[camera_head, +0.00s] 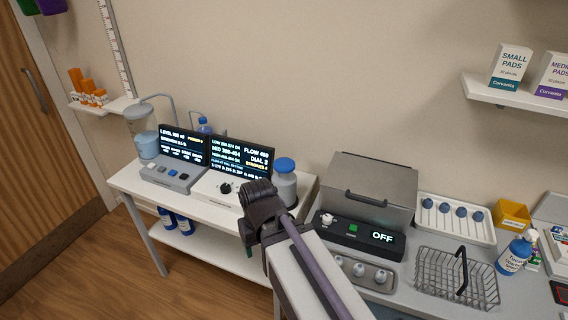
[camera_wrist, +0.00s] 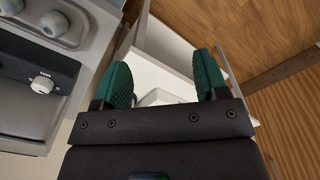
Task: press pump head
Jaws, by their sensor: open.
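A blue bottle with a white pump head (camera_head: 529,236) stands at the far right of the grey counter in the head view. My gripper (camera_wrist: 164,76) shows in the wrist view with its two green finger pads wide apart and nothing between them. In the head view its dark body is in front of the white table's right end, well to the left of the pump bottle. The fingers are mostly hidden there. The wrist view does not show the pump bottle.
A wire basket (camera_head: 455,278) stands just left of the pump bottle. A grey lidded bath (camera_head: 365,190) with an OFF display sits on the counter. The white table (camera_head: 128,181) holds screens, a control box (camera_head: 172,174) and a blue-capped grey bottle (camera_head: 284,187).

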